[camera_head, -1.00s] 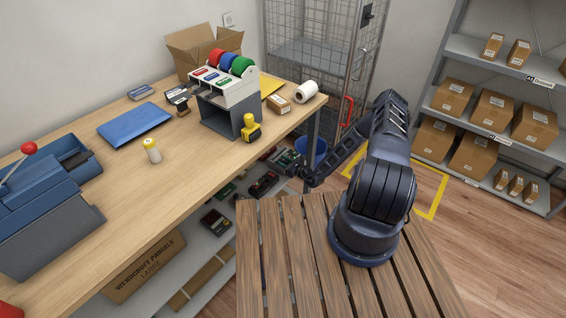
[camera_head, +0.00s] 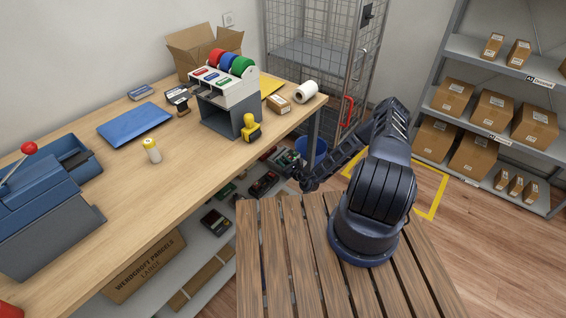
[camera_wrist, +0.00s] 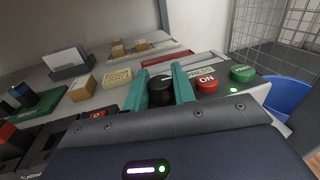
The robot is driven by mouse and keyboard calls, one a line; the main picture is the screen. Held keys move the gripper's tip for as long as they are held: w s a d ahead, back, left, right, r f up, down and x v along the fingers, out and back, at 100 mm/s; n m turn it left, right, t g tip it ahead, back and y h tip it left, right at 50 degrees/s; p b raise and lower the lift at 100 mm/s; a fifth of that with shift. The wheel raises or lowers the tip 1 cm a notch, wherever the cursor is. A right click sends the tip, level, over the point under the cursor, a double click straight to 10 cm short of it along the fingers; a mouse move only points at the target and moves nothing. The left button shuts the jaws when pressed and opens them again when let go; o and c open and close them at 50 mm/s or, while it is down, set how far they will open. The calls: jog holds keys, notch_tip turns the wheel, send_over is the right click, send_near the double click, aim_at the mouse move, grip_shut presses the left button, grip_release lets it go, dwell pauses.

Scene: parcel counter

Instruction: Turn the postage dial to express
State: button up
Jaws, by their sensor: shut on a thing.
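In the wrist view, my gripper (camera_wrist: 161,88) has its two teal fingers on either side of a black round knob (camera_wrist: 160,92), shut on it. The knob carries a pale pointer mark, and it sits on a dark panel. A label ending in "PRESS" (camera_wrist: 200,72) is partly hidden behind the right finger. The knob's lower side and any other dial marks are hidden. In the head view, my gripper (camera_head: 301,178) is at the lower shelf under the bench, too small to show its fingers.
A red "ON" button (camera_wrist: 206,84) and a green button (camera_wrist: 242,73) stand right of the knob. A wooden block (camera_wrist: 83,88) and cream labelled block (camera_wrist: 117,78) lie left. A blue bin (camera_wrist: 288,98) is at right. The bench top (camera_head: 190,165) lies above the shelf.

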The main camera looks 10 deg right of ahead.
jog(key=shift+m+t+h, duration=0.7)
jog(key=shift+m+h, duration=0.6)
jog(key=shift+h, duration=0.65)
jog(key=shift+m+t+h, duration=0.7)
jog(key=shift+m+h, duration=0.6)
jog(key=shift+h, duration=0.65)
jog(key=o, duration=0.7)
jog(key=shift+c, duration=0.2)
jog(key=s, duration=1)
jog(key=shift+s+d, duration=0.4)
jog(key=shift+d, duration=0.05)
